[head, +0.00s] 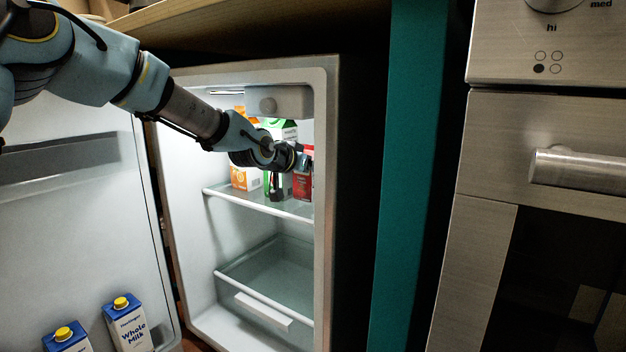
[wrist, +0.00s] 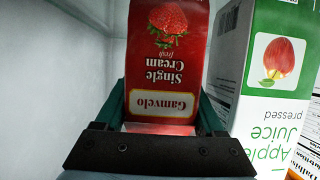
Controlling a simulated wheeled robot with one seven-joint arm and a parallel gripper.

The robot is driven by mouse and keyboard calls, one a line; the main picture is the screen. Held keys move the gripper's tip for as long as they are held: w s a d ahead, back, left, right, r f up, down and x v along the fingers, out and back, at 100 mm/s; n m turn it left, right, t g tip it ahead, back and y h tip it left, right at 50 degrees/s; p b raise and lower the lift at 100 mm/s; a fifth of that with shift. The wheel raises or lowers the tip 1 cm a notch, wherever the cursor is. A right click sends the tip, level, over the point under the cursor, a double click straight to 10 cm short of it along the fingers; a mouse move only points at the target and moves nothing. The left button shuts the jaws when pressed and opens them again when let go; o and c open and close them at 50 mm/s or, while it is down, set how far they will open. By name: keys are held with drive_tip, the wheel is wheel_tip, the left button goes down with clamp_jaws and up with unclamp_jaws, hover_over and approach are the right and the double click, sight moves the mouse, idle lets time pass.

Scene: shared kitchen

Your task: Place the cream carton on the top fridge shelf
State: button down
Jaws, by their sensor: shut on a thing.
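The cream carton (head: 303,186) is red and stands upright inside the fridge, at the right of the top shelf (head: 233,198). In the wrist view the carton (wrist: 168,75) shows upside down, with a strawberry and the words "Single Cream". My gripper (head: 300,161) is shut on it, one finger on each side. The carton's base is at or just above the glass shelf; I cannot tell whether it touches. My gripper hides part of the carton's upper end in the head view.
A green and white apple juice carton (wrist: 265,70) stands close beside the cream carton, to its left in the head view. An orange carton (head: 243,178) is farther left. The fridge door is open, with milk cartons (head: 129,322) in it. A freezer box (head: 278,103) hangs above.

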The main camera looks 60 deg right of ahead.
drive_tip(key=shift+a+f, duration=0.15)
drive_tip(key=shift+f, duration=0.5)
drive_tip(key=shift+f, duration=0.15)
drive_tip(key=shift+c, duration=1.3)
unclamp_jaws()
